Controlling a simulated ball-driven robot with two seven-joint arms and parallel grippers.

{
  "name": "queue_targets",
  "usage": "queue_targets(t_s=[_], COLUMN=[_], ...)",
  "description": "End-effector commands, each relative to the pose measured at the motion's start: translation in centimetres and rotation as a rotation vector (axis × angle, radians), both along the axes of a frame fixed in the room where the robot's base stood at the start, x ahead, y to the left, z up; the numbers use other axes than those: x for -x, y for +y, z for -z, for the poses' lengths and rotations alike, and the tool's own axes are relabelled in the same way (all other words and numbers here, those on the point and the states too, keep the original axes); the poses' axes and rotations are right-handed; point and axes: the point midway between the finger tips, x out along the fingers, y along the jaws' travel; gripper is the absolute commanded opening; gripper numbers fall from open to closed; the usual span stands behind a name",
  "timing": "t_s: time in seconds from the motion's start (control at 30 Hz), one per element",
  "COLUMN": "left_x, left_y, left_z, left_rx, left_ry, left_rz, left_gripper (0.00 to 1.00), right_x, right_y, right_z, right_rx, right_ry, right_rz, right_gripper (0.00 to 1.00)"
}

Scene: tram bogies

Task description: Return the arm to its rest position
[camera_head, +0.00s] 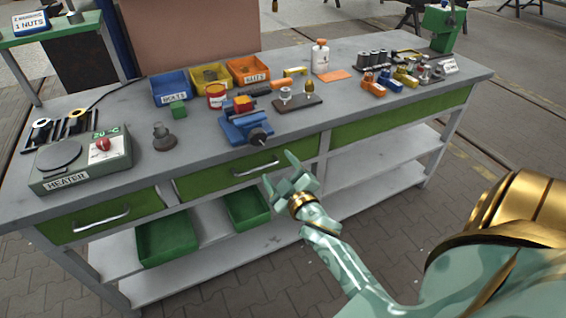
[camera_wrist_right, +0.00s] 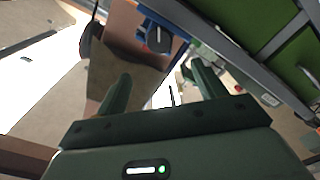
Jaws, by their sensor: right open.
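My right gripper (camera_head: 279,172) is open and empty in the head view. It hovers in front of the workbench, near the green drawer front and below the tabletop edge. In the right wrist view its two fingers (camera_wrist_right: 163,92) stand apart with nothing between them. My right arm reaches in from the lower right of the head view. My left gripper is not in view.
The grey workbench (camera_head: 210,150) holds a blue vise (camera_head: 245,125), a heater (camera_head: 82,160), parts bins and small parts. Green trays (camera_head: 166,238) sit on its lower shelf. Paved floor (camera_head: 400,240) in front of the bench is clear.

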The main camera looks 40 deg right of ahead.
Motion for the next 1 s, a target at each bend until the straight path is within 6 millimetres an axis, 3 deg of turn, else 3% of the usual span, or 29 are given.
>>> queue_targets(t_s=[0.2, 0.77, 0.87, 0.97, 1.0], left_x=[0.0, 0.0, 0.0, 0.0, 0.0], left_y=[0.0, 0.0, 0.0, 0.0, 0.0], left_z=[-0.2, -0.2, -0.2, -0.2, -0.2], left_rx=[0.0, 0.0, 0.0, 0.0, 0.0], left_ry=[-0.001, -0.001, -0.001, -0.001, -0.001], left_rz=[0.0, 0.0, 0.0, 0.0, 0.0], left_gripper=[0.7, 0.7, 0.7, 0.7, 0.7], right_x=[1.4, 1.4, 1.6, 2.5, 3.3], right_y=[0.3, 0.3, 0.5, 1.7, 2.5], right_z=[0.0, 0.3, 3.6, 10.0, 13.2], right_rx=[-0.001, -0.024, -0.089, -0.189, -0.235], right_ry=[-0.001, 0.005, 0.066, 0.193, 0.261], right_rz=[0.001, 0.004, 0.006, -0.003, -0.005], right_gripper=[0.7, 0.7, 0.7, 0.7, 0.7])
